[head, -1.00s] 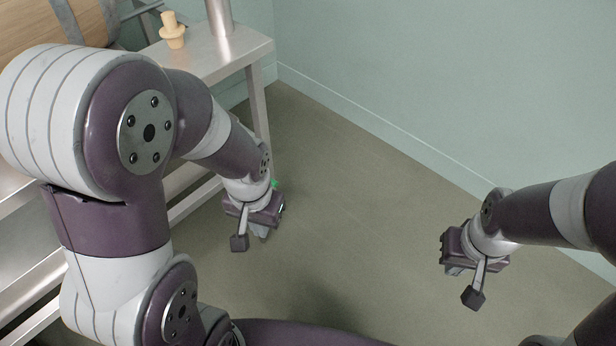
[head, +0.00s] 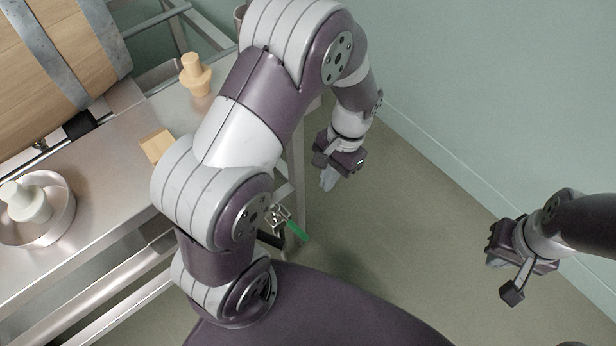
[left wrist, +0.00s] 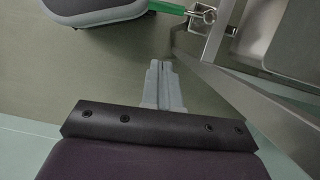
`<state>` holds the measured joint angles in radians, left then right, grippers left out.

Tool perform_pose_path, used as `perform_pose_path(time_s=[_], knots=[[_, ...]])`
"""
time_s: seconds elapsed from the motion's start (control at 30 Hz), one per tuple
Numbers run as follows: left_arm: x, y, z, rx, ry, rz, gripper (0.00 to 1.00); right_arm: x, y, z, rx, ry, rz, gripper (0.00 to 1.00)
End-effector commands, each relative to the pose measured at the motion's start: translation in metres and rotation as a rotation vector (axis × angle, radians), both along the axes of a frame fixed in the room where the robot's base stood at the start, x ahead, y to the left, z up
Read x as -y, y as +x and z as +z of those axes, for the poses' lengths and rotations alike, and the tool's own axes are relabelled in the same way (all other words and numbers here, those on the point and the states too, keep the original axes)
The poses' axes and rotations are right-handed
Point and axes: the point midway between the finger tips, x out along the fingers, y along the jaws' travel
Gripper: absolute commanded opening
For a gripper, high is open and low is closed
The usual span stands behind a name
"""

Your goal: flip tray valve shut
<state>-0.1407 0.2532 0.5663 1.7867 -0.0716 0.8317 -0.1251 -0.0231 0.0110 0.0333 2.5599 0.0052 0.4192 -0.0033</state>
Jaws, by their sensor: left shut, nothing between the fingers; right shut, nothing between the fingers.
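A green handle (head: 297,231) with a small metal fitting (head: 278,214) sits below the table's right edge, partly behind my left arm. It looks like the tray valve's lever, but I cannot tell its setting. In the left wrist view the green handle (left wrist: 170,7) is at the top edge, with a metal eye piece (left wrist: 206,13) beside it. My left gripper (head: 328,182) is shut and empty, beyond and right of the handle, apart from it. Its closed fingertips (left wrist: 162,63) point toward the handle's side. My right gripper (head: 493,262) is shut over the floor at the right, its fingertips mostly hidden.
The steel table (head: 110,170) fills the left, with a wooden barrel (head: 55,70), a tan stopper (head: 195,75), a small wooden block (head: 157,145) and a round steel pan (head: 62,215) holding a white piece. The floor (head: 420,220) between my grippers is clear.

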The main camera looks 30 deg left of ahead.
Motion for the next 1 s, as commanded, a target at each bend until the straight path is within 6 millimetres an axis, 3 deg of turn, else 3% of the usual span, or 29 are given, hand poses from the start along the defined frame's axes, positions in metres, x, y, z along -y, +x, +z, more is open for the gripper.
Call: perform_pose_path(time_s=[0.23, 0.63, 0.8, 1.0], knots=[[-0.001, -0.004, -0.018, -0.001, 0.0, -0.001, 0.0, 0.0, 0.0, -0.011, 0.0, 0.0, 0.0, 0.0], [-0.009, -0.029, -0.101, -0.001, 0.0, 0.0, 0.0, 0.0, 0.0, -0.053, 0.0, 0.0, 0.0, 0.0], [-0.017, -0.053, -0.103, 0.002, 0.0, 0.001, 0.0, 0.0, 0.0, -0.061, 0.0, 0.0, 0.0, 0.0], [-0.021, -0.065, -0.104, 0.001, 0.0, 0.0, 0.0, 0.0, 0.0, -0.064, 0.0, 0.0, 0.0, 0.0]])
